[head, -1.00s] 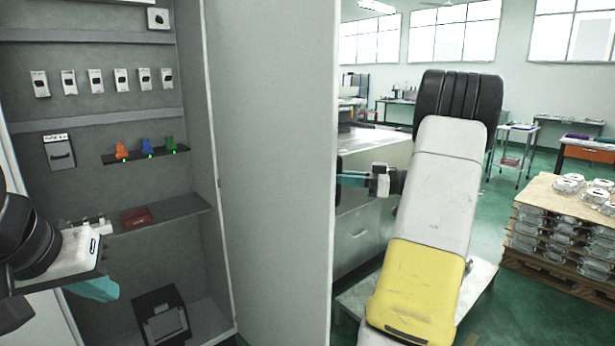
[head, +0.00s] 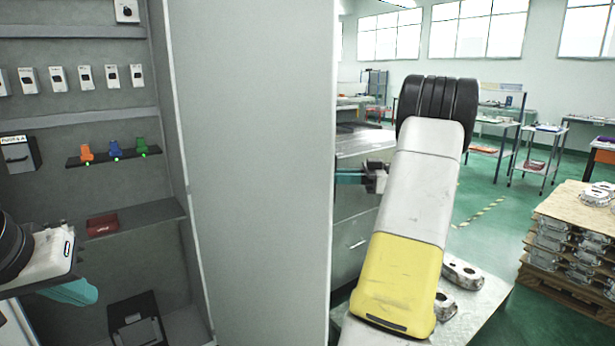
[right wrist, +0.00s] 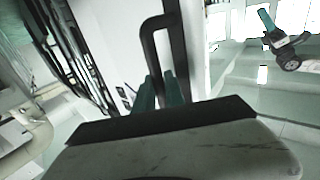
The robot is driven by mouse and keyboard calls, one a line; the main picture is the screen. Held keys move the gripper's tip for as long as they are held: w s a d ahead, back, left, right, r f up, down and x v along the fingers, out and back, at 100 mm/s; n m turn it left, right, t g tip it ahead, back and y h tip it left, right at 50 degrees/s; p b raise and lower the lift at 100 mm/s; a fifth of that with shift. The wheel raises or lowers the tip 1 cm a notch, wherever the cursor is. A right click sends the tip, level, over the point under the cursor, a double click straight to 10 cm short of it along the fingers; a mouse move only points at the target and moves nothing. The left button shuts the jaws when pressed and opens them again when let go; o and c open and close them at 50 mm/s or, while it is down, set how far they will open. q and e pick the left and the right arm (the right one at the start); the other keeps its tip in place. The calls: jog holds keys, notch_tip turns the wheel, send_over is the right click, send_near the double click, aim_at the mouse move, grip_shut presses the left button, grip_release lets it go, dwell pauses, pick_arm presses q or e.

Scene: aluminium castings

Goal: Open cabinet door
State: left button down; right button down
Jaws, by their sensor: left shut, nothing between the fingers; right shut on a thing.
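The cabinet door (head: 255,170) is a tall grey panel in the head view and stands open to the right of the cabinet interior (head: 75,190). My right gripper (head: 350,177) has teal fingers at the outer side of the door's free edge, where the door partly hides them. In the right wrist view, the teal fingers (right wrist: 160,93) are shut on the black bar handle (right wrist: 148,50) of the door. My left gripper (head: 72,291) is at the lower left, in front of the cabinet shelves. It is shut and empty, partly hidden by its own wrist.
Inside the cabinet are shelves with orange, blue and green items (head: 115,150), a red box (head: 102,225) and a black bin (head: 136,322). A low table (head: 478,312) with metal castings stands beyond my right arm. A pallet with stacked castings (head: 575,245) is at the right.

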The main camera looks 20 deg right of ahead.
dwell(0.3)
jog(key=c, duration=1.4)
grip_release()
jog(key=v, duration=0.7)
jog(key=shift+d, duration=0.35)
jog(key=shift+s, duration=0.1)
